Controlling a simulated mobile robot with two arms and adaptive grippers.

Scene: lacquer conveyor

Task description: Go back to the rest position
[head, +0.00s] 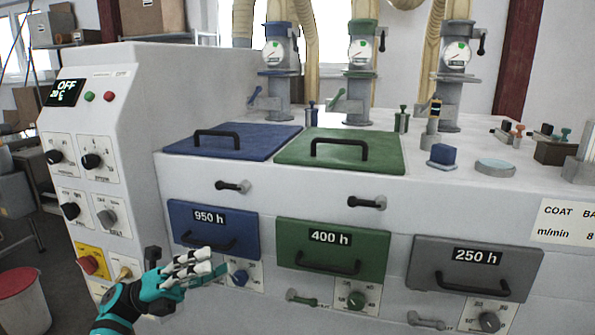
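My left gripper (203,267), teal with white and black fingers, is at the lower left, in front of the machine. Its fingers extend to the right, below the blue 950 h door (212,230) and beside the blue knob (240,277). They look spread and hold nothing that I can see. I cannot tell whether a fingertip touches the panel. My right gripper is not in view.
The white lacquer machine (300,190) fills most of the view, with a green 400 h door (330,250) and a grey 250 h door (473,265). A control panel (88,185) reading OFF stands at left.

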